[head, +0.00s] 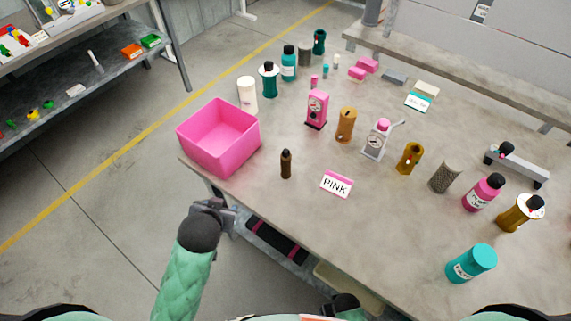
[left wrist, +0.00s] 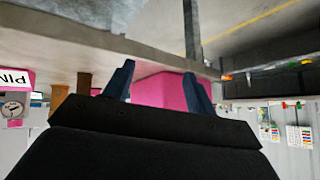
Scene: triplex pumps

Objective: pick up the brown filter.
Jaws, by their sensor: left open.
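An ochre-brown cylinder (head: 346,125) stands upright mid-table, right of the pink pump. A small dark brown bottle-shaped piece (head: 286,164) stands nearer the front edge, right of the pink box. A mustard cylinder with a side hole (head: 410,158) and a grey-brown mesh cylinder (head: 445,176) stand further right. I cannot tell for sure which is the brown filter. My left gripper (head: 222,214) is open and empty, off the table's front-left edge. In the left wrist view its fingers (left wrist: 160,72) are spread, with nothing between them. My right gripper (head: 345,305) barely shows at the bottom edge.
A pink open box (head: 218,138) sits at the table's left corner, near my left gripper. A PINK sign (head: 337,184) lies near the front edge. Pumps and bottles crowd the middle and right, including a teal bottle (head: 471,263). The front strip beside the sign is clear.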

